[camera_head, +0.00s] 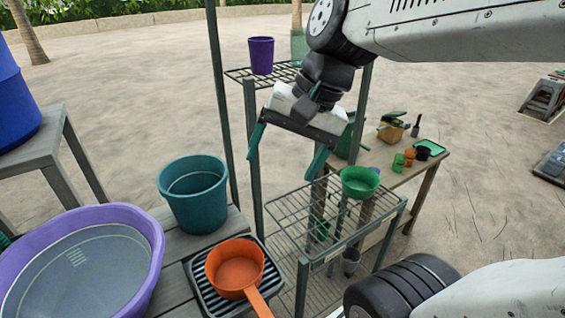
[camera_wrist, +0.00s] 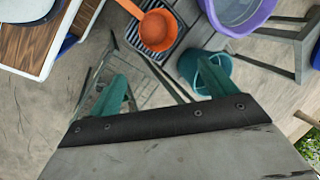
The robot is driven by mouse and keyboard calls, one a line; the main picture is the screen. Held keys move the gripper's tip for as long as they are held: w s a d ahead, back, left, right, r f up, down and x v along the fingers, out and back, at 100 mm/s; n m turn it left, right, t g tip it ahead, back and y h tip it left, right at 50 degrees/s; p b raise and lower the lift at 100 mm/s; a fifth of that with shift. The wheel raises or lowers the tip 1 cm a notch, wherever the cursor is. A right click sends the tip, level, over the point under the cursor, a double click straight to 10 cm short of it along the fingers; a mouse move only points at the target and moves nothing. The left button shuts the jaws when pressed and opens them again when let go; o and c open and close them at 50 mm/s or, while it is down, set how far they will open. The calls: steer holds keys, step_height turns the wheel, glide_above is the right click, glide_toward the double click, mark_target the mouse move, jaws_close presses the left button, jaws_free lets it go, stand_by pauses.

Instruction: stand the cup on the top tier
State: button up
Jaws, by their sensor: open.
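A purple cup (camera_head: 261,55) stands upright on the wire top tier (camera_head: 237,74) of a green metal rack, near its left end. My gripper (camera_head: 284,160) hangs below and in front of that tier. Its two teal fingers are spread wide with nothing between them, and they also show in the wrist view (camera_wrist: 161,82). The gripper is apart from the cup. A green bowl-like vessel (camera_head: 359,182) rests on the lower wire tier (camera_head: 290,215). The purple cup does not show in the wrist view.
An orange pan (camera_head: 234,268) sits on a ribbed tray left of the rack, with a teal bucket (camera_head: 193,196) and a purple tub (camera_head: 146,238) beside it. Rack posts stand close to my gripper. A wooden table (camera_head: 400,170) with small pots is behind.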

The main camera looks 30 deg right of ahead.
steer(key=s+d+f+n+g+h, duration=0.1)
steer(key=s+d+f+n+h, duration=0.1)
steer(key=s+n, duration=0.5)
steer(key=shift+d+f+h, duration=0.2)
steer(key=shift+f+h, duration=0.6)
steer(key=shift+f, duration=0.05)
steer(key=shift+c, duration=0.3)
